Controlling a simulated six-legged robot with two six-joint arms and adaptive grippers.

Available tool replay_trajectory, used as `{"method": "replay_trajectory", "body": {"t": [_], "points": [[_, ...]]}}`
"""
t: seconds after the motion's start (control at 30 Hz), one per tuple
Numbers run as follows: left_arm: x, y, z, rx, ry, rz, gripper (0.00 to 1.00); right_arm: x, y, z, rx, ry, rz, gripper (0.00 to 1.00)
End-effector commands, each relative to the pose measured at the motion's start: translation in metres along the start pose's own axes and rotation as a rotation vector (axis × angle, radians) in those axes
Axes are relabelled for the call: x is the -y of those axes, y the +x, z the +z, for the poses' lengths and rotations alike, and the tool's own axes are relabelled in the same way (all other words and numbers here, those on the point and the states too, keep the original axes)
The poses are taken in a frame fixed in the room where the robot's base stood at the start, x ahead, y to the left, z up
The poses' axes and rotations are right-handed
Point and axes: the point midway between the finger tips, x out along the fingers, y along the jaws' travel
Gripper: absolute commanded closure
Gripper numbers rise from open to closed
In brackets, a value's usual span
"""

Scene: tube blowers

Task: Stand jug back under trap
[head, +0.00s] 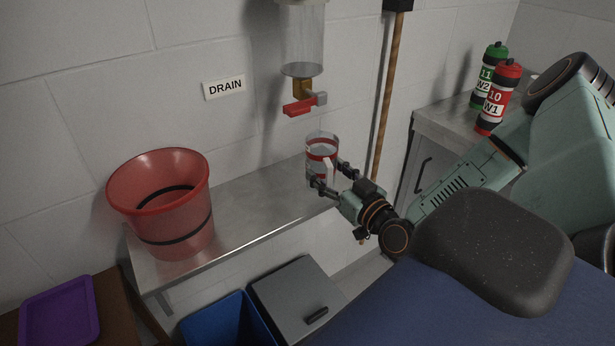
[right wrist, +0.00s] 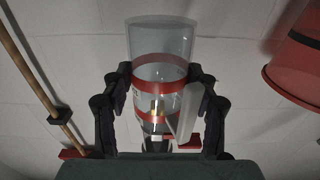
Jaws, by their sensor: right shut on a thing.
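The jug (head: 321,150) is a clear cylinder with red bands and a pale handle. My right gripper (head: 330,175) is shut on it, with one finger on each side. The right wrist view shows the jug (right wrist: 160,45) between both fingers of the gripper (right wrist: 161,95), with its handle near one finger. The jug looks about upright, below the trap (head: 302,50) and slightly right of its red valve lever (head: 298,106). The trap is a clear vessel with a brass outlet on the wall. I cannot tell whether the jug's base touches the steel shelf (head: 255,205). My left gripper is out of view.
A red translucent bucket (head: 165,210) stands on the shelf's left end. A wooden pole (head: 388,90) stands just right of the jug. Red and green bottles (head: 494,100) stand on the counter at right. Bins (head: 300,295) are below. The shelf between bucket and jug is clear.

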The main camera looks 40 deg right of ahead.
Motion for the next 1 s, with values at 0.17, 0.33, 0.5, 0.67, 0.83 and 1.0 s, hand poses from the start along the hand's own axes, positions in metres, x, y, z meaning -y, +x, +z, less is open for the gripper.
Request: {"method": "replay_trajectory", "body": {"t": [0.17, 0.33, 0.5, 0.67, 0.83, 1.0], "points": [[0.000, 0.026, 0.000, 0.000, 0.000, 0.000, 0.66, 0.001, 0.038, 0.004, -0.005, -0.006, -0.004, 0.85], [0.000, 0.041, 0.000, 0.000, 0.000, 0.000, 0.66, 0.001, 0.066, 0.003, -0.002, -0.006, -0.004, 0.85], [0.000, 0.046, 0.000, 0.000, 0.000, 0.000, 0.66, 0.000, 0.079, 0.002, 0.000, -0.001, 0.000, 0.85], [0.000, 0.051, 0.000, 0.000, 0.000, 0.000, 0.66, 0.000, 0.080, 0.009, 0.001, -0.002, 0.000, 0.85], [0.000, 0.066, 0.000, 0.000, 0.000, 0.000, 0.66, 0.000, 0.080, 0.031, 0.001, -0.003, -0.002, 0.85], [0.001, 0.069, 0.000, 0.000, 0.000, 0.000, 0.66, 0.000, 0.080, 0.037, -0.001, -0.001, -0.001, 0.85]]}}
